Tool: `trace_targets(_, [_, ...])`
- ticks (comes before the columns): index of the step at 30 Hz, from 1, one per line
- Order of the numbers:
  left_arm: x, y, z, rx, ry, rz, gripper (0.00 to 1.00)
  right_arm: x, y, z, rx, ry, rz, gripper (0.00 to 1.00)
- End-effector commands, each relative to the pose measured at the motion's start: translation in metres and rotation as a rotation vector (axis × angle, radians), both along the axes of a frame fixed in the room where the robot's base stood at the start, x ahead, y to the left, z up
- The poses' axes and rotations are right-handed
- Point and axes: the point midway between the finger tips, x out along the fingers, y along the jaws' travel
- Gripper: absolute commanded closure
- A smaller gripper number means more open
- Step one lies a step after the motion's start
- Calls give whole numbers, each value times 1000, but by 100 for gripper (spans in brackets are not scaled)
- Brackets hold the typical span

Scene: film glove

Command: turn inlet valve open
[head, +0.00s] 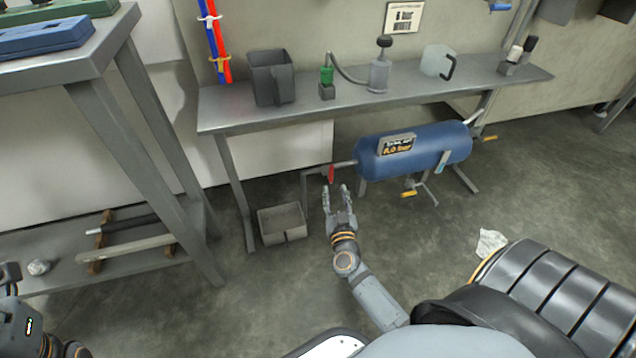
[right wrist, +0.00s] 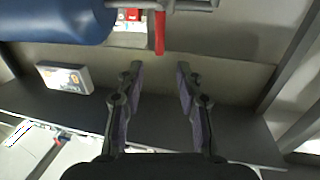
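The red valve handle (head: 331,173) sits on the pipe at the left end of the blue tank (head: 430,148), below the bench. In the right wrist view the red handle (right wrist: 160,33) hangs from its grey pipe, seen nearly edge-on, beyond my fingertips. My right gripper (head: 336,190) is just below the handle in the head view. It is open, and its two fingers (right wrist: 158,74) are apart with nothing between them. Part of my left arm shows at the lower left edge; its gripper (head: 10,273) is cut off, so its opening is unclear.
Yellow handles (head: 408,193) hang under the tank. A grey bin (head: 283,222) stands on the floor left of my right gripper. Crumpled paper (head: 491,242) lies right.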

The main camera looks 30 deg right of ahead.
Motion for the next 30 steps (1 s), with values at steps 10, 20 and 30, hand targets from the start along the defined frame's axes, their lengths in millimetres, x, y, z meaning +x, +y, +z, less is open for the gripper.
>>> trace_targets(10, [2, -2, -16, 7, 6, 5, 60, 38, -17, -2, 0, -3, 2, 64])
trace_targets(20, [3, -4, -39, 20, 13, 14, 60, 89, -41, -1, -1, 0, 2, 64])
trace_targets(30, [4, -4, -39, 23, 14, 15, 60, 95, -44, 1, 0, 2, 2, 64])
